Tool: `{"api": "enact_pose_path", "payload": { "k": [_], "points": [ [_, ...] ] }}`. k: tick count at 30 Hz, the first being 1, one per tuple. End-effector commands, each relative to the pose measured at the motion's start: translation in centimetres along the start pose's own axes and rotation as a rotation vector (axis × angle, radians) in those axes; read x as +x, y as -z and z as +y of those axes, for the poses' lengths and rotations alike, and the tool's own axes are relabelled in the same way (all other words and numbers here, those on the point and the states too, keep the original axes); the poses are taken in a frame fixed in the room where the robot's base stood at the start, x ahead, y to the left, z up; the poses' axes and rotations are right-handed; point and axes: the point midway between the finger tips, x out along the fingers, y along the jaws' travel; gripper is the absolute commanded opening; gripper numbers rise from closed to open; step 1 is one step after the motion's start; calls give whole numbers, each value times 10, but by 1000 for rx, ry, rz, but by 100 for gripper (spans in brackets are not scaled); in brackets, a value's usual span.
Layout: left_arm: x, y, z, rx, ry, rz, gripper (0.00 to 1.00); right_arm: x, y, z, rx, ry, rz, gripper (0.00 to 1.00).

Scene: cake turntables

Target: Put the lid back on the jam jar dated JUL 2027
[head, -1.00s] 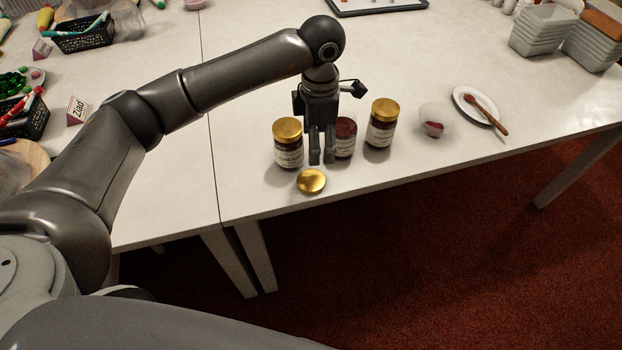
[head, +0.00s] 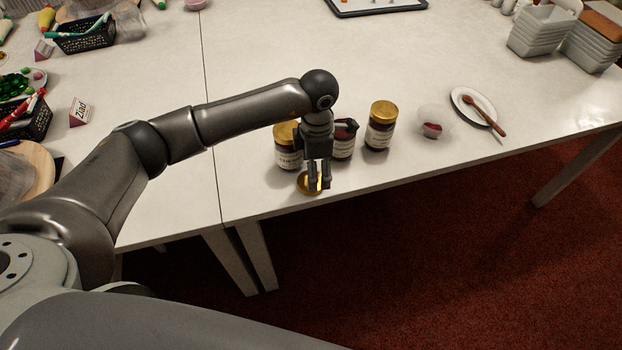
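A loose gold lid (head: 303,186) lies on the table near its front edge. My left gripper (head: 319,187) is just over the lid's right part, fingers pointing down and apart, with gold showing between them. It appears open; whether the fingertips touch the lid is hard to tell. Behind it stand three dark jam jars with cream labels. The left jar (head: 286,158) and the right jar (head: 380,128) wear gold lids. The middle jar (head: 344,147) is partly hidden by my gripper, its top covered. The label dates are too small to read. My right gripper is not in view.
A small clear cup with red contents (head: 431,126) and a white plate (head: 468,97) with a brown spoon (head: 486,112) stand right of the jars. Grey tubs (head: 540,32) are stacked at the back right. The table behind the jars is clear.

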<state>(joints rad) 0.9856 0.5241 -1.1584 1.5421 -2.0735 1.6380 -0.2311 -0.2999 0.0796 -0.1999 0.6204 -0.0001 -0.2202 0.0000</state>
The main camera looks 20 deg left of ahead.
Motion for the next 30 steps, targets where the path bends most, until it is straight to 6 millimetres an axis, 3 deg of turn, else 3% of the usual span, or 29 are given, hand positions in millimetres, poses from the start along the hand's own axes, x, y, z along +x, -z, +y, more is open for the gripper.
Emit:
{"api": "enact_pose_path", "payload": {
  "k": [4,9,19,24,30],
  "points": [
    [22,4,-3,-2,4,1,70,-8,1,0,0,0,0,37],
    [36,3,-1,-1,0,0,70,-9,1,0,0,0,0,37],
    [36,3,-2,0,0,0,70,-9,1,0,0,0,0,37],
    [36,3,-2,0,0,0,51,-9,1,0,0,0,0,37],
    [36,3,-2,0,0,0,51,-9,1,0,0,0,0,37]
  ]
}}
